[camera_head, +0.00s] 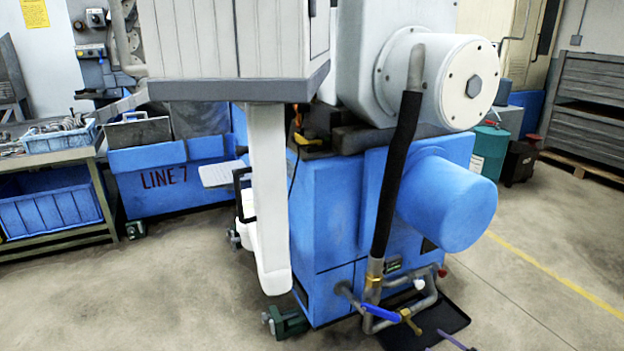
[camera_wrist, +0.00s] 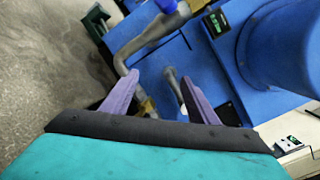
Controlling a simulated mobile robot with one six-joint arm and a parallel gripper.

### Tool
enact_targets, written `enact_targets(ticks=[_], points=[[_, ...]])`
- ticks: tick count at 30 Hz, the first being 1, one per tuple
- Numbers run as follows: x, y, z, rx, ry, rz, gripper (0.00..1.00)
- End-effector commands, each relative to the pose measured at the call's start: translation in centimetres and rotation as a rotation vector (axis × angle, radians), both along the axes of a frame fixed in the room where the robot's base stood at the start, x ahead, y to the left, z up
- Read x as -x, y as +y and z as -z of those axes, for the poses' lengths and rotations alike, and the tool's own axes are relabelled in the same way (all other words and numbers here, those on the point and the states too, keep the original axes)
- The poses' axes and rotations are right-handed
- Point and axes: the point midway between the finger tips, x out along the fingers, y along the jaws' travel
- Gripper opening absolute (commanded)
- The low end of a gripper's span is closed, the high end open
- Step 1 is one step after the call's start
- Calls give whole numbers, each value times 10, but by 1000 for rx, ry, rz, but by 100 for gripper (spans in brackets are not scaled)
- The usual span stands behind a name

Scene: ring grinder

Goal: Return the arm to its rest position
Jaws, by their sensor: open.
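My gripper (camera_wrist: 160,77) shows in the wrist view with its two purple fingers spread apart and nothing between them. Its fingertips point toward the grey pipework (camera_wrist: 150,42) low on the blue grinder (camera_wrist: 222,82). In the head view purple finger parts show at the bottom edge, near the black drip tray (camera_head: 443,322) and right of the blue valve handle (camera_head: 381,313). The handle sits on the pipe below the black hose (camera_head: 396,175). The gripper appears apart from the valve. Most of my arm is out of view.
The grinder's round blue housing (camera_head: 447,200) juts out above the pipework. A workbench (camera_head: 57,158) with a blue bin (camera_head: 52,208) stands at the left. A teal drum (camera_head: 490,150) and a grey rack (camera_head: 590,100) stand behind right. Open floor (camera_head: 540,240) lies at the right.

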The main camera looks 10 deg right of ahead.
Motion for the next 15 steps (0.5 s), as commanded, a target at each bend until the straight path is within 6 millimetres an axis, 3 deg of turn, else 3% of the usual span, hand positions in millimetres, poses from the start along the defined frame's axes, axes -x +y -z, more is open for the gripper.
enact_targets(ticks=[1, 6, 15], points=[[-9, 22, -9, -1, 4, -31, 54], [-31, 84, -18, 2, 24, -127, 54], [-46, 195, -29, 35, 85, -307, 54]])
